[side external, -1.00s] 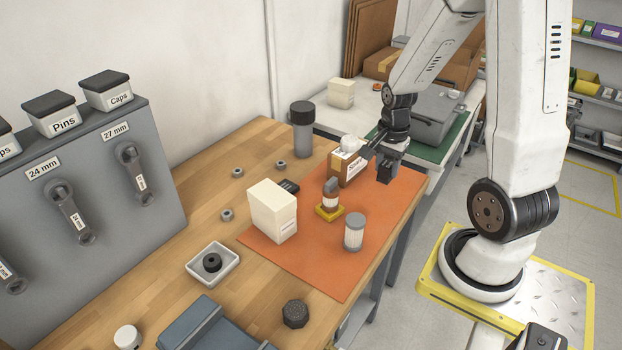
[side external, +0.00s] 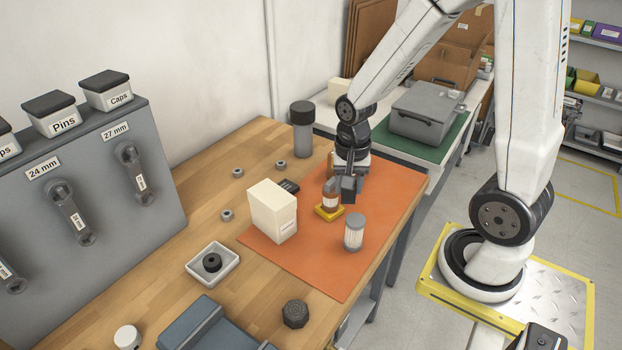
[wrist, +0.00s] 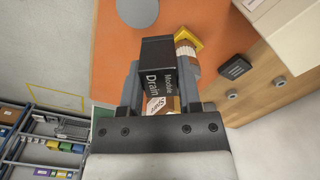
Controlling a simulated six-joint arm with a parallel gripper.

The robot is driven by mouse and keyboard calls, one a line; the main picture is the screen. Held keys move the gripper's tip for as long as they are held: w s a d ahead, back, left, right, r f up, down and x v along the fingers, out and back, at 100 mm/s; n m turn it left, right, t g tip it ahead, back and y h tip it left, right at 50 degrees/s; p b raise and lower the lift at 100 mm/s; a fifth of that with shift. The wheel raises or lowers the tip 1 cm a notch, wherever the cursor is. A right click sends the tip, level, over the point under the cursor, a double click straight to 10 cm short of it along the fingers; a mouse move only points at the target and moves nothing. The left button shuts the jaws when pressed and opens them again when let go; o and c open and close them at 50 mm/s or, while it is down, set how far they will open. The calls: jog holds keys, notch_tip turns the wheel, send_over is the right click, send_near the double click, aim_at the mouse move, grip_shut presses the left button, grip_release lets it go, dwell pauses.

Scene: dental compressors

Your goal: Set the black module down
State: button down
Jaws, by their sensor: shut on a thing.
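My gripper (side external: 345,180) is shut on the black module (wrist: 157,62), which reads "Drain Module" in the wrist view. The module sits between both fingers, low over the orange mat (side external: 318,270). Right beside it stands a yellow-based fitting (side external: 328,212) with a whitish body, which also shows in the wrist view (wrist: 190,40). In the side view the fingers hide most of the module, and I cannot tell whether it touches the mat or the fitting.
A grey-topped filter cylinder (side external: 354,232) and a cream box (side external: 272,210) stand on the mat. A small black block (side external: 289,187) lies behind the cream box. Loose nuts (side external: 227,215) and a white tray (side external: 213,278) are on the wood. The mat's front part is clear.

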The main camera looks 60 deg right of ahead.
jog(key=s+a+r+n, duration=0.1)
jog(key=s+a+n, duration=0.2)
jog(key=a, duration=0.6)
jog(key=s+a+n, duration=0.3)
jog(key=a+n, duration=0.5)
jog(key=a, duration=0.1)
jog(key=shift+a+r+n, duration=0.3)
jog(key=shift+r, duration=0.05)
jog(key=w+a+f, duration=0.1)
jog(key=w+f, duration=0.1)
jog(key=w, duration=0.1)
jog(key=w+a+f, duration=0.1)
jog(key=w+f, duration=0.2)
jog(key=w, duration=0.1)
jog(key=w+a+f, duration=0.2)
jog(key=w+f, duration=0.1)
jog(key=w, duration=0.1)
jog(key=shift+w+a, duration=0.1)
jog(key=shift+w, duration=0.1)
jog(key=shift+w+a+f, duration=0.2)
jog(key=shift+w+f, duration=0.35)
jog(key=shift+f, duration=0.1)
